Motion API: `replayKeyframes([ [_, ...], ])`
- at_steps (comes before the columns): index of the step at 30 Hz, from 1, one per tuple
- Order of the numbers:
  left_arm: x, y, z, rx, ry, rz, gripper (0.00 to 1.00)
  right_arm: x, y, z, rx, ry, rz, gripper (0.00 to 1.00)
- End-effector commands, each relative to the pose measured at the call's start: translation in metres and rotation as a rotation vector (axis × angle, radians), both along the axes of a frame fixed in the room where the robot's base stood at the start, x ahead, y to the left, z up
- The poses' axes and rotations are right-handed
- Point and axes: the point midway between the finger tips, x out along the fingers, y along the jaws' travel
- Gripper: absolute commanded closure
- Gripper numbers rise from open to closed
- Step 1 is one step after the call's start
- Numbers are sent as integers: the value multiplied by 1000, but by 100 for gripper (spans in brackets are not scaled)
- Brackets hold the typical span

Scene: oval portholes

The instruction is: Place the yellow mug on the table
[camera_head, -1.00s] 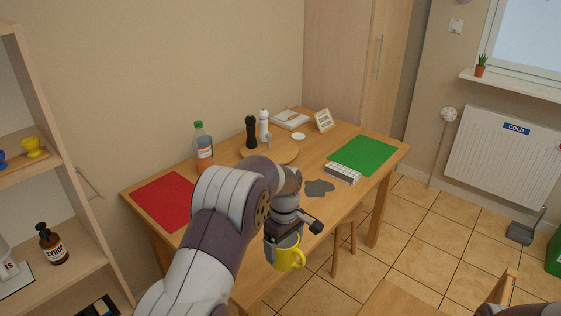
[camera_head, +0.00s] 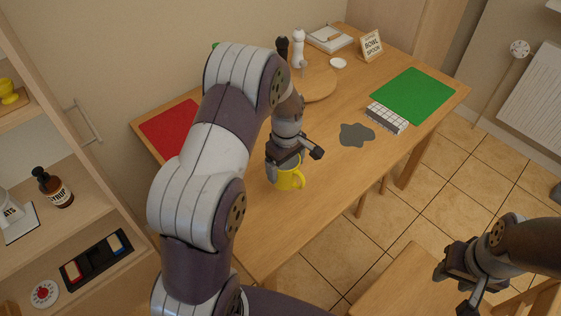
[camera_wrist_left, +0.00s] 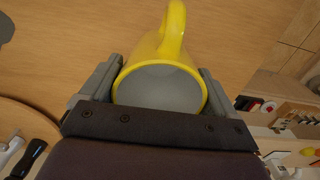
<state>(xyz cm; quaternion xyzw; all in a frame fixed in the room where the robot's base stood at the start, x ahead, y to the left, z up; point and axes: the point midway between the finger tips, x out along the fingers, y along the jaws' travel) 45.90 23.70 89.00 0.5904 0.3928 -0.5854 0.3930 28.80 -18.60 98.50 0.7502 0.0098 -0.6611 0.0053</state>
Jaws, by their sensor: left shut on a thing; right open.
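The yellow mug (camera_head: 290,179) is held in my left gripper (camera_head: 287,160), over the near part of the wooden table (camera_head: 258,222). In the left wrist view the mug (camera_wrist_left: 165,60) sits between the two fingers (camera_wrist_left: 158,88), its grey inside facing the camera and its handle pointing to the top. Table wood lies behind it. I cannot tell whether the mug's base touches the table. My right gripper (camera_head: 464,287) is open and empty at the lower right, away from the table.
A red mat (camera_head: 168,126) lies at the table's left, a green mat (camera_head: 413,95) at the right. A grey patch (camera_head: 356,134) and a white gridded block (camera_head: 386,118) lie between. A round board (camera_head: 318,82) and white shaker (camera_head: 298,49) stand behind. Bare wood surrounds the mug.

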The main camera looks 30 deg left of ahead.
Motion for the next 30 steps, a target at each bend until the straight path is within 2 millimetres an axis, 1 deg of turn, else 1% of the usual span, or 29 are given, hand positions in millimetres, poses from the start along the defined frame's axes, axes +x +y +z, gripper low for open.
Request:
replayKeyframes([
  [1,-10,8,-5,0,2,5,53,0,0,3,0,0,0,57],
  [3,-19,15,-13,0,0,4,53,0,0,5,0,0,0,57],
  [6,-27,21,-20,0,-1,1,53,0,0,5,0,0,0,57],
  [8,-29,22,-29,0,0,0,53,0,0,6,0,0,0,57],
  [10,-29,22,-43,-1,1,0,53,0,0,8,0,0,0,57],
  [13,-29,22,-58,0,0,0,53,0,0,9,0,0,0,57],
  [15,-28,22,-62,0,-2,0,53,0,0,9,0,0,0,57],
  [21,-28,22,-62,0,-2,0,53,0,0,8,0,0,0,57],
  [24,-28,22,-66,0,-2,0,53,0,0,6,0,0,0,57],
  [25,-28,22,-65,1,-1,0,4,0,0,6,0,0,0,57],
  [26,-28,22,-65,1,-1,0,0,0,0,7,0,0,0,57],
  [30,-28,22,-65,1,-1,0,0,0,0,7,0,0,0,57],
])
